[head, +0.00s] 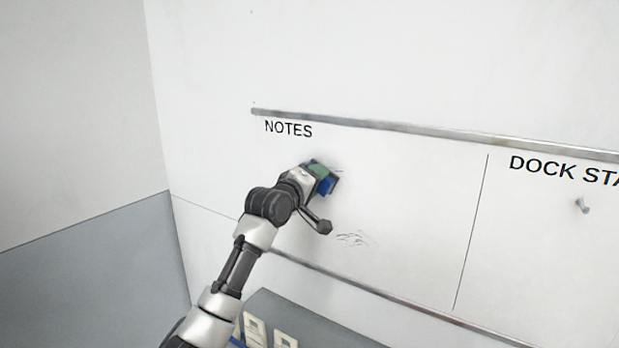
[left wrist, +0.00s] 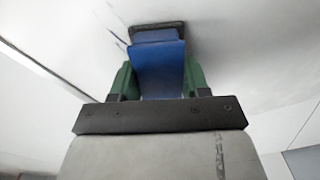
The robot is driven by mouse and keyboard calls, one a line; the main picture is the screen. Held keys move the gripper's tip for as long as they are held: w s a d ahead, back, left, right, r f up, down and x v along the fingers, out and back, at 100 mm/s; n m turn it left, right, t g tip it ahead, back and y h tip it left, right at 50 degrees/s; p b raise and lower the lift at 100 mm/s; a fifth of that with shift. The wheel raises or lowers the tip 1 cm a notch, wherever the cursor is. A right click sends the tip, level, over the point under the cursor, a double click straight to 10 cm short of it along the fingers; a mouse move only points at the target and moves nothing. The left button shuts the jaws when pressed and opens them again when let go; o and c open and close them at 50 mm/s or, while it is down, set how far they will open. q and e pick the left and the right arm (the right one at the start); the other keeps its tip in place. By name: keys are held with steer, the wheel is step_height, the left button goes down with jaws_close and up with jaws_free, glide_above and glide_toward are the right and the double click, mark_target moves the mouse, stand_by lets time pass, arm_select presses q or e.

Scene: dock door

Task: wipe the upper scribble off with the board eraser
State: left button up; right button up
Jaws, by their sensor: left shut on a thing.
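My left gripper (head: 321,177) has green fingers and is shut on the blue board eraser (head: 328,187). The left wrist view shows the eraser (left wrist: 158,65) between both fingers, its dark pad at the far end facing the white board. The pad appears to be at the board surface; I cannot tell for certain that it touches. A short faint dark mark of the upper scribble (head: 338,170) shows just right of the eraser under "NOTES"; the rest is hidden or gone, I cannot tell which. My right gripper is not in view.
The whiteboard (head: 410,200) has metal rails along its top and bottom. A lower scribble (head: 352,239) sits below and right of the eraser. Pale switch-like items (head: 256,328) lie low near my arm.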

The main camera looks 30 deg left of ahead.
mark_target(327, 183)
arm_select(q)
steer(key=shift+d+p, duration=0.6)
steer(key=shift+d, duration=0.35)
steer(key=shift+s+d+p, duration=0.15)
steer(key=shift+d+p, duration=0.15)
steer(key=shift+d, duration=0.6)
steer(key=shift+d+p, duration=0.55)
steer(key=shift+d, duration=0.35)
steer(key=shift+s+d, duration=0.15)
steer(key=shift+d, duration=0.8)
steer(key=shift+w+a+f, duration=0.1)
steer(key=shift+w+a, duration=0.05)
steer(key=shift+a, duration=1.8)
steer(key=shift+w+a, duration=0.15)
steer(key=shift+a, duration=1.75)
steer(key=shift+w+a+b, duration=0.15)
steer(key=shift+a+b, duration=0.2)
steer(key=shift+a, duration=1.45)
steer(key=shift+d+r+p, duration=0.2)
steer(key=shift+d+p, duration=0.1)
steer(key=shift+p, duration=0.2)
steer(key=shift+s+d, duration=0.2)
steer(key=shift+d, duration=2.45)
steer(key=shift+s+d, duration=0.2)
steer(key=shift+d, duration=2.45)
steer(key=shift+w+a, duration=0.15)
steer(key=shift+a, duration=1.85)
steer(key=shift+w+a, duration=0.15)
steer(key=shift+a, duration=1.75)
